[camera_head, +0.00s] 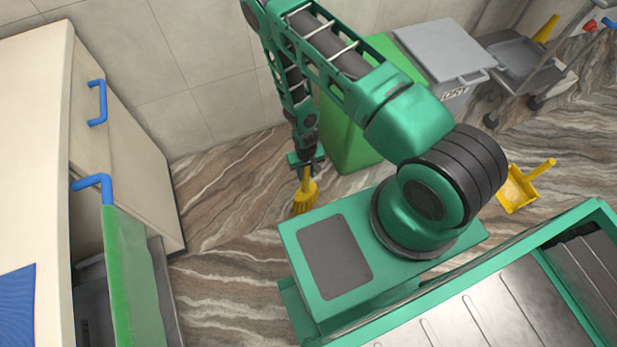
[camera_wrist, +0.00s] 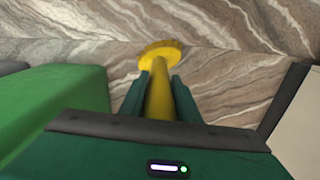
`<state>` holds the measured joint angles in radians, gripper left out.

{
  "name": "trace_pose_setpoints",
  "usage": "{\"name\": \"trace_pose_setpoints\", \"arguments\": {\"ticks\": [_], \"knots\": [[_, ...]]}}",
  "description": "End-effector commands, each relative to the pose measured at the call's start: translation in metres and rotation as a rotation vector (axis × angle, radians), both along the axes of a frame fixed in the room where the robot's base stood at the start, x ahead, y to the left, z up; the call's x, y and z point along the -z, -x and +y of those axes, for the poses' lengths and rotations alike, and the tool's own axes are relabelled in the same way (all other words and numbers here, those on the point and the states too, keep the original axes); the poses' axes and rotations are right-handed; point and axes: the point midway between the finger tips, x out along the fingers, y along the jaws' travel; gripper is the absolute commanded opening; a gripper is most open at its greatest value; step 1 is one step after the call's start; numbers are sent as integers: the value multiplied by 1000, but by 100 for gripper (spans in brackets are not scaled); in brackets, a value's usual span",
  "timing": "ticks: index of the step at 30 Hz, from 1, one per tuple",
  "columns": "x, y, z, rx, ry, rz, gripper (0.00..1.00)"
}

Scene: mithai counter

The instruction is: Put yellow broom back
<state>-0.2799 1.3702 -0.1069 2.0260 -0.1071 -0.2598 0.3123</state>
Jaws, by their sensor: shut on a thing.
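The yellow broom (camera_head: 305,196) hangs below my gripper (camera_head: 306,162) in the head view, its bristle end near or on the marbled floor; I cannot tell which. In the wrist view my gripper (camera_wrist: 157,100) is shut on the broom's yellow handle (camera_wrist: 160,95), with the green fingers on both sides of it. The round broom head (camera_wrist: 160,50) shows beyond the fingertips. The top of the handle is hidden by my gripper and arm.
A green bin (camera_head: 345,140) stands just right of my gripper, beside a grey lidded bin (camera_head: 440,52). A yellow dustpan (camera_head: 520,187) lies on the floor at right. Floor between is clear.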

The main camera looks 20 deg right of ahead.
Motion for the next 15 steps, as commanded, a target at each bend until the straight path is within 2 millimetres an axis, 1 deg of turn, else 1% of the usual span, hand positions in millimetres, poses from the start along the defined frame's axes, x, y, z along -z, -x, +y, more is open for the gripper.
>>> {"name": "trace_pose_setpoints", "arguments": {"ticks": [1,3,8,12,15], "knots": [[3,-2,-4,0,1,0,0],[4,-3,-6,-1,0,0,0],[13,-3,-7,-2,0,1,0],[32,-3,-7,-2,0,2,0],[43,-3,-7,-1,0,1,0]]}}
